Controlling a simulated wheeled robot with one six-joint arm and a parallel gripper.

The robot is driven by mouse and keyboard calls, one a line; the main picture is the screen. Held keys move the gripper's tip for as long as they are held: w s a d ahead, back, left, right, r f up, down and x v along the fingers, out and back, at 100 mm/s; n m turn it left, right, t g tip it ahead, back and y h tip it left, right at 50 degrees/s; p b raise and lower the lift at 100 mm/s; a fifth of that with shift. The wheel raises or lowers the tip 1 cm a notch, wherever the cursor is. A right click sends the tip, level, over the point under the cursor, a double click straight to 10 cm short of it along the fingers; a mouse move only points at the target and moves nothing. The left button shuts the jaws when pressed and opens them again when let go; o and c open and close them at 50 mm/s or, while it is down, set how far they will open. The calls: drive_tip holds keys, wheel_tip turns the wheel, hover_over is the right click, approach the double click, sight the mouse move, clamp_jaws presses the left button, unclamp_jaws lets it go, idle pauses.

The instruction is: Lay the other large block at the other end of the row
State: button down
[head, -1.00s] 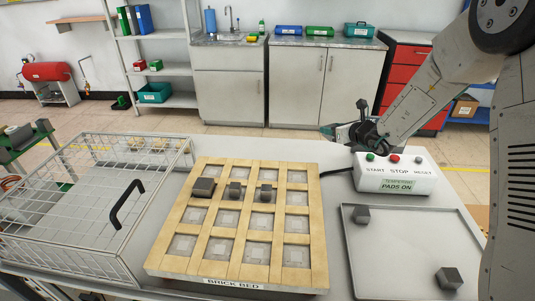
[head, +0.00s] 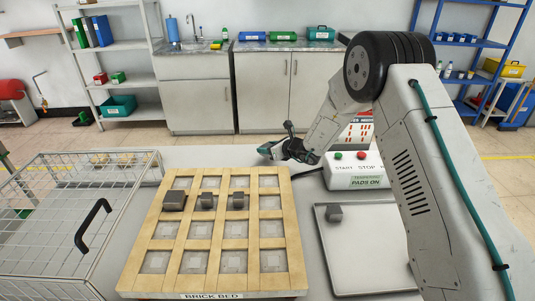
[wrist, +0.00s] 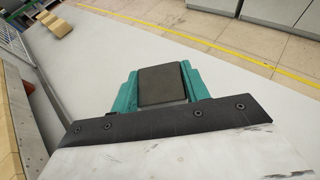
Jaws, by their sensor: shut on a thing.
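My gripper (head: 268,150) hangs above the table behind the brick bed (head: 147,240), pointing left in the head view. In the wrist view its teal fingers (wrist: 160,88) are shut on a dark grey block (wrist: 162,85), which looks like a large one. The right-end cell (head: 270,182) of that row is bare.
A grey tray (head: 350,290) at right holds a small dark block (head: 334,213); my arm hides its right part. The control box (head: 355,180) stands behind the tray. A wire cage (head: 60,190) with a black handle (head: 93,224) stands left of the bed.

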drive_tip(key=shift+f, duration=1.2)
drive_tip(key=shift+f, duration=0.1)
drive_tip(key=c, duration=0.7)
unclamp_jaws()
drive_tip(key=shift+f, duration=0.1)
drive_tip(key=shift+r, duration=0.2)
drive_tip(key=v, duration=1.2)
